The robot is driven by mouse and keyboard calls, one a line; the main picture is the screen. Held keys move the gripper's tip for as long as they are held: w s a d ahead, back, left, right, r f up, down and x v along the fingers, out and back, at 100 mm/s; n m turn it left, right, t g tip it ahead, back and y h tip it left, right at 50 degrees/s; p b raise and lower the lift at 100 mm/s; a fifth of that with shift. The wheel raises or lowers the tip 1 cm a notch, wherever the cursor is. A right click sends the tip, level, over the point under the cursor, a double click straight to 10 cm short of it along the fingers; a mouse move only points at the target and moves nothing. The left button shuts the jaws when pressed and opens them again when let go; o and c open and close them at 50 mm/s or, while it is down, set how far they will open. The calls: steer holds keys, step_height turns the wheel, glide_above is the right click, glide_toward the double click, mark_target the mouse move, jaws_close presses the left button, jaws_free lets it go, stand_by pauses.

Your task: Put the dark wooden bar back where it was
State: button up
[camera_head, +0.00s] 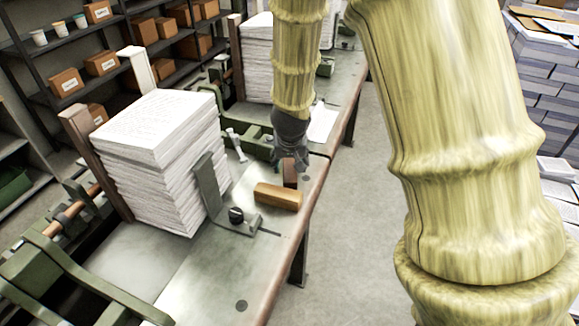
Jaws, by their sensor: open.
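The dark wooden bar (290,174) is a small dark brown block near the front edge of the bench, just behind a lighter wooden bar (278,197). Only part of it shows. My gripper (291,160) points down right at the dark bar, with its dark fingers by the bar's upper end. The gripper is open. The fingers overlap the bar in this view, so I cannot tell whether they touch it or whether the bar rests fully on the bench.
A tall paper stack (160,160) stands left on the metal bench (215,275), beside a grey angled bracket (212,190) with a black knob (236,215). Green clamp parts (250,145) lie behind. The bench front is clear; floor (350,240) lies to the right.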

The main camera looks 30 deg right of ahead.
steer(key=v, duration=0.8)
steer(key=shift+r+b, duration=0.3)
steer(key=shift+r, duration=0.05)
steer(key=shift+s+a+f, duration=0.1)
steer(key=shift+s, duration=0.05)
